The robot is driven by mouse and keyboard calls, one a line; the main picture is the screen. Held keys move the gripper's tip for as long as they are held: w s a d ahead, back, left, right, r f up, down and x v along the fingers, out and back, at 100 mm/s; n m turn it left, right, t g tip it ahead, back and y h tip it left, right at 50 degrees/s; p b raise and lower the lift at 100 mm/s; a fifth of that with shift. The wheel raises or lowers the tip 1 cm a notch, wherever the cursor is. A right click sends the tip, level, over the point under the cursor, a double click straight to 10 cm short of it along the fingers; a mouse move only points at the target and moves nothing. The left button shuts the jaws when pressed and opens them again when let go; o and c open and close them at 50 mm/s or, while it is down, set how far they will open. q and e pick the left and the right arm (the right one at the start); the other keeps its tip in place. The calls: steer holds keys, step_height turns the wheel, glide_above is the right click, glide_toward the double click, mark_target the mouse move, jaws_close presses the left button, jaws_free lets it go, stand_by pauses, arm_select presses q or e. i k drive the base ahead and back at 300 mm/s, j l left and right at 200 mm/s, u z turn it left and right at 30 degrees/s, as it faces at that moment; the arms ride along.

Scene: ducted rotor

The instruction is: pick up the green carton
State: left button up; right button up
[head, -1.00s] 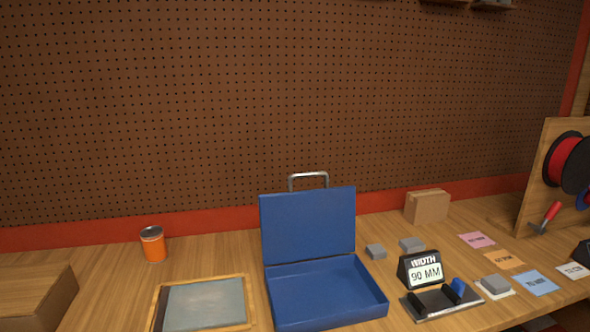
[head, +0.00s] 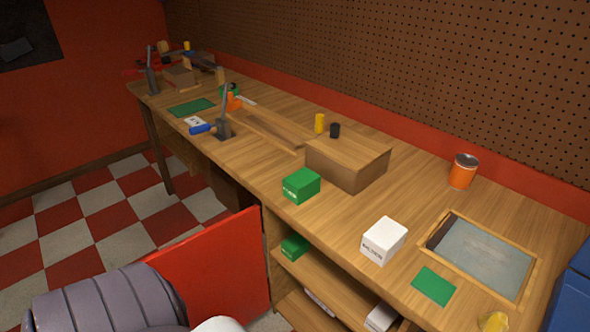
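A green carton (head: 301,185) with a pale label on its front stands upright on the wooden bench near its front edge. A second green carton (head: 294,246) sits on the shelf under the bench, partly hidden by the benchtop. Neither of my grippers shows in the head view. Nothing touches the carton on the benchtop.
A brown box (head: 347,160) stands just right of and behind the benchtop carton. A white box (head: 384,240), an orange can (head: 463,170), a framed tray (head: 480,255) and a green card (head: 433,286) lie farther right. A red panel (head: 215,265) stands before the bench.

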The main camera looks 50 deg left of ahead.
mark_target(304, 184)
steer(key=u, duration=1.1)
